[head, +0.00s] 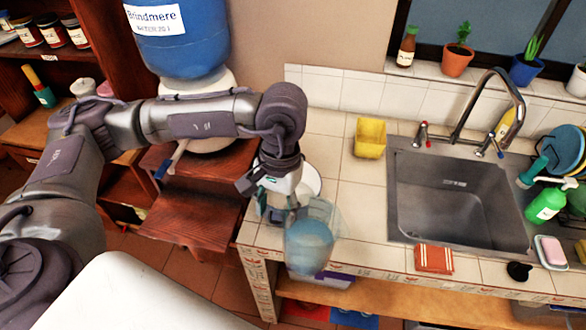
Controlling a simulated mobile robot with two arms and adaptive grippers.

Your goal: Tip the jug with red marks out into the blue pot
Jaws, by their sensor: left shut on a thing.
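My left gripper (285,208) is shut on a clear jug (309,246) by its side. The jug has bluish contents low in it and hangs at the front edge of the counter, left of the sink. I cannot make out red marks on it at this size. A blue pot (525,70) with a green plant stands on the windowsill at the upper right, well away from the jug. My right gripper is out of view.
A white round dish (312,180) lies partly behind my gripper. A yellow container (370,138) stands near the sink (455,200). The tall tap (515,95) rises before the sill. A terracotta pot (457,60) and sauce bottle (407,47) share the sill.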

